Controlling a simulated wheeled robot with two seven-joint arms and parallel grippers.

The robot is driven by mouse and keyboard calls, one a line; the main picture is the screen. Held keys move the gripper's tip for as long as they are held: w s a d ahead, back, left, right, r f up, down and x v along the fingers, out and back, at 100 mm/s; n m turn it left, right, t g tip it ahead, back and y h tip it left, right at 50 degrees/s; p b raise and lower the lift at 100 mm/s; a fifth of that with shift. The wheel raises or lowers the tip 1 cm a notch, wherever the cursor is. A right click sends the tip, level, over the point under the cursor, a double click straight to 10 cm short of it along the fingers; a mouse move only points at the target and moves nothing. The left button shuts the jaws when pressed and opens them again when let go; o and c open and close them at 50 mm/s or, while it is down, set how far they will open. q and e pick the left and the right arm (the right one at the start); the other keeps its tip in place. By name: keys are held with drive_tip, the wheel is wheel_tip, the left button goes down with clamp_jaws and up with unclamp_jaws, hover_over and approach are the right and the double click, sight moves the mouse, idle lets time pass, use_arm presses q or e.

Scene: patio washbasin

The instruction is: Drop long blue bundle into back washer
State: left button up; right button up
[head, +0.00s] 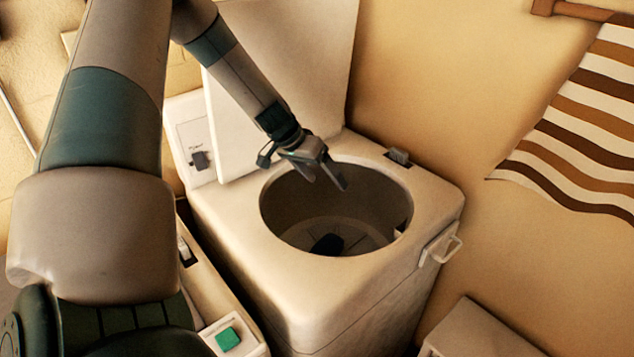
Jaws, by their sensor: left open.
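The back washer (235,235) is a cream top-loading machine with its lid (285,70) raised against the wall. Its round drum opening is uncovered. A dark blue-black bundle (327,244) lies at the bottom of the drum; its full length cannot be made out in the shadow. My left gripper (325,181) hangs over the far left part of the opening, above the bundle and apart from it. Its fingers are open with nothing between them. My right gripper is not in view.
A second cream machine with a green button (228,339) stands at the front left. A brown and white striped cloth (585,125) hangs on the right wall. A handle (441,247) sticks out from the washer's right side. A pale box top (480,335) is at the lower right.

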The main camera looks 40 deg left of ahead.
use_arm(q)
drive_tip(key=b+v, duration=0.2)
drive_tip(key=v, duration=1.4)
drive_tip(key=shift+s+r, duration=0.1)
drive_tip(key=shift+r, duration=0.05)
idle(0.4)
